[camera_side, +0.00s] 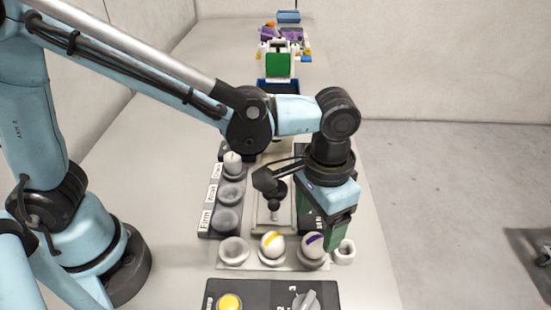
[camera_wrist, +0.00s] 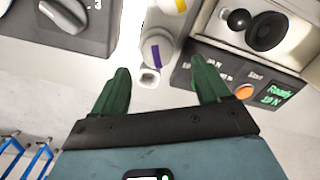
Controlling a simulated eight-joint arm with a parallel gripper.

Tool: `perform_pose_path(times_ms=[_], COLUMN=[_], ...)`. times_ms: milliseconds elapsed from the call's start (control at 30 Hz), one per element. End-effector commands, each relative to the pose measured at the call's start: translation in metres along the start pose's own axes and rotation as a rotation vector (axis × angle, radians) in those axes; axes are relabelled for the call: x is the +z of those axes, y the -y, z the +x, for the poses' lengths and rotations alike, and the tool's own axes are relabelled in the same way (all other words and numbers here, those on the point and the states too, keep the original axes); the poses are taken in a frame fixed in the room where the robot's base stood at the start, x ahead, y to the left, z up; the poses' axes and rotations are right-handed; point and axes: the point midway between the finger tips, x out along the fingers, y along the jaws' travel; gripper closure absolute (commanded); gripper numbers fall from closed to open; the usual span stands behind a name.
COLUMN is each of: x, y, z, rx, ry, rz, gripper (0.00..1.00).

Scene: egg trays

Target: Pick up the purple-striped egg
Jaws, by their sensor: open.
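The purple-striped egg (camera_side: 311,243) sits in the right cup of the front tray (camera_side: 290,265). In the wrist view the purple-striped egg (camera_wrist: 158,48) lies beyond and between the fingertips, near a small white cup or fitting (camera_wrist: 149,77). My gripper (camera_side: 336,240) has green fingers and is beside the egg, on its right, in the side view. A yellow-striped egg (camera_side: 272,244) sits in the cup to the left. Whether a finger touches the purple-striped egg cannot be told.
An empty cup (camera_side: 234,250) is at the left of the front tray. A dark panel with a yellow button (camera_side: 229,302) and knob is in front. A labelled rack (camera_side: 207,222) and a testing device (camera_wrist: 258,25) stand behind. Its display reads Ready (camera_wrist: 280,90).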

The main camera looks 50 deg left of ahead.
Motion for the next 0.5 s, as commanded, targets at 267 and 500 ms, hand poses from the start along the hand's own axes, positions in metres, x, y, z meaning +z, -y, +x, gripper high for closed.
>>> perform_pose_path(times_ms=[267,500], x=[0.002,0.003], y=[-0.004,-0.003], z=[0.034,0.049], rx=[0.0,0.0], ry=[0.0,-0.001], rz=[0.0,0.0], gripper=[0.24,0.24])
